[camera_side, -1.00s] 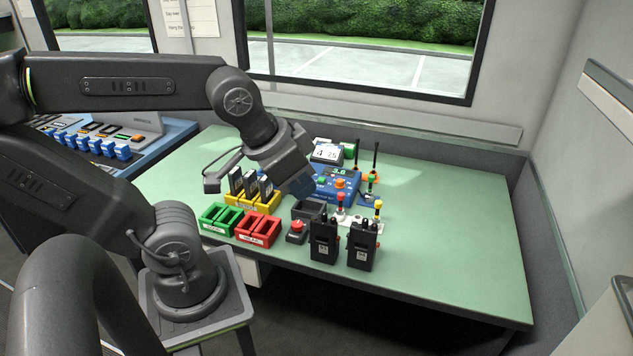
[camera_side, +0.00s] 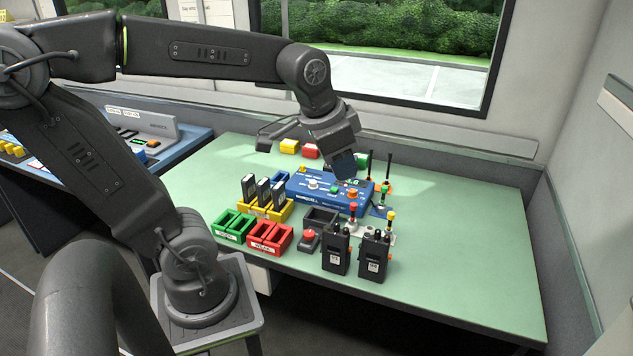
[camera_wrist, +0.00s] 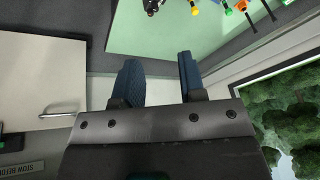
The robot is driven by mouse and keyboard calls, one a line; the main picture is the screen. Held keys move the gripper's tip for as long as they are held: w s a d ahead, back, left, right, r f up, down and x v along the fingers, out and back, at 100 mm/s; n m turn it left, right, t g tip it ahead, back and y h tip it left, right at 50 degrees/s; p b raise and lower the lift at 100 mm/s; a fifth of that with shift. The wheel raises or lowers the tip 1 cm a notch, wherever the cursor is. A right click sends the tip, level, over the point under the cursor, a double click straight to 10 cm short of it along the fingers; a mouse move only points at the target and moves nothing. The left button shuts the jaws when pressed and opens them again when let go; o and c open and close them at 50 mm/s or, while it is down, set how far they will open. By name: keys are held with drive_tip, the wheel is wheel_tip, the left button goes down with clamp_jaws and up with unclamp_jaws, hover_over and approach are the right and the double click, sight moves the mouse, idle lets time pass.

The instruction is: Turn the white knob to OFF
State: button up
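The white knob (camera_side: 313,184) stands on the top face of the blue control box (camera_side: 330,203) on the green table. The knob's pointer direction and any OFF label are too small to read. My gripper (camera_side: 343,166) is above the right rear part of the box, to the right of and higher than the knob, apart from it. The wrist view shows my gripper's two blue fingers (camera_wrist: 160,72) spread apart with nothing between them. The knob and box are not in the wrist view. My gripper hides part of the box's display.
Two black radios (camera_side: 336,252) and a red button (camera_side: 309,237) stand in front of the box. Red bins (camera_side: 270,240), green bins (camera_side: 233,226) and a yellow rack (camera_side: 266,209) are to its left. Sticks with coloured tops (camera_side: 390,215) stand right. The table's right side is clear.

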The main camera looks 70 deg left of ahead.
drive_tip(key=shift+o, duration=1)
drive_tip(key=w+a+m+g, duration=0.1)
drive_tip(key=w+a, duration=0.4)
drive_tip(key=a, duration=0.2)
drive_tip(key=shift+w+f, duration=0.25)
drive_tip(key=m+g, duration=0.3)
drive_tip(key=m, duration=0.1)
hover_over(313, 181)
wheel_tip(313, 181, down, 13)
drive_tip(key=shift+h, duration=0.4)
wheel_tip(313, 181, down, 13)
drive_tip(key=shift+d, duration=0.1)
drive_tip(key=shift+c, duration=0.2)
clamp_jaws()
